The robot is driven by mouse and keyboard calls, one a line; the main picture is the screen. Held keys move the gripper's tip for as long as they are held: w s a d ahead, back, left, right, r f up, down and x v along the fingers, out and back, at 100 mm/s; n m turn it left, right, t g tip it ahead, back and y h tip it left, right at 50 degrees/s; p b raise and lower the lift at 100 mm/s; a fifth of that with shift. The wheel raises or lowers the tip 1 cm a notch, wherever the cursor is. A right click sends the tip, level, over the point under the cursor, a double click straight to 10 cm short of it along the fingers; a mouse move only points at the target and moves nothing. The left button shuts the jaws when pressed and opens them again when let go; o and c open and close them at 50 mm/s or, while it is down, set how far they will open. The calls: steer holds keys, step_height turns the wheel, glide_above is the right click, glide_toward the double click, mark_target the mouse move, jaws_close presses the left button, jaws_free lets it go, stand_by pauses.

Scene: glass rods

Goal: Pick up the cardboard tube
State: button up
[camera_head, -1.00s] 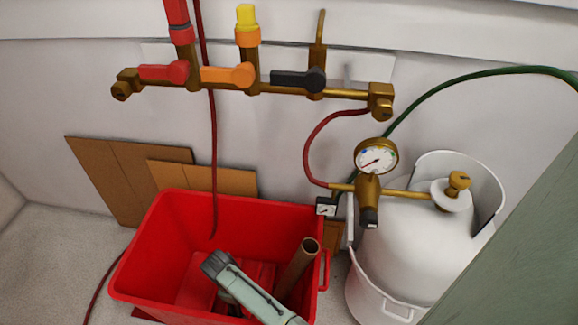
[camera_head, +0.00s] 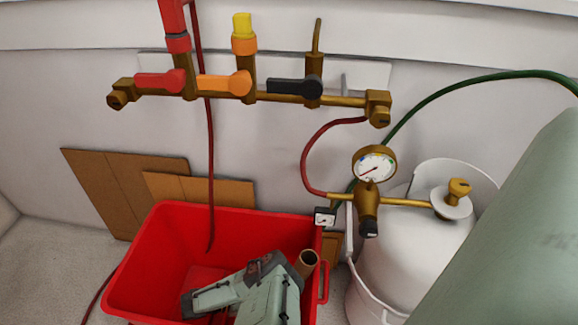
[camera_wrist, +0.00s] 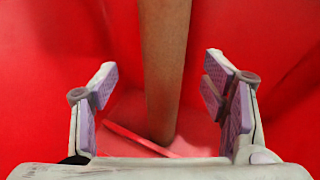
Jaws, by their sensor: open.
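The brown cardboard tube (camera_head: 307,262) leans inside the red bin (camera_head: 140,262), its open top end showing near the bin's right wall in the head view. My gripper (camera_head: 235,288) is inside the bin to the left of the tube in that view, hiding the tube's lower part. In the wrist view the tube (camera_wrist: 163,70) runs down the middle, between the two spread fingers of my gripper (camera_wrist: 163,98). Gaps show on both sides of the tube, and the fingers do not appear to touch it. Its lower end reaches toward the bin floor.
A white gas cylinder (camera_head: 400,262) with a pressure gauge (camera_head: 374,165) stands right of the bin. A brass manifold (camera_head: 275,96) with valves is on the wall above. A red hose (camera_head: 210,160) hangs into the bin. Cardboard sheets (camera_head: 120,188) lean behind it.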

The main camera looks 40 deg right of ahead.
steer(key=x, duration=0.5)
steer(key=shift+s+d+r, duration=0.1)
steer(key=shift+s+r, duration=0.05)
steer(key=shift+s, duration=0.15)
steer(key=c, duration=1.3)
steer(key=shift+r+p, duration=0.1)
steer(key=shift+p, duration=0.2)
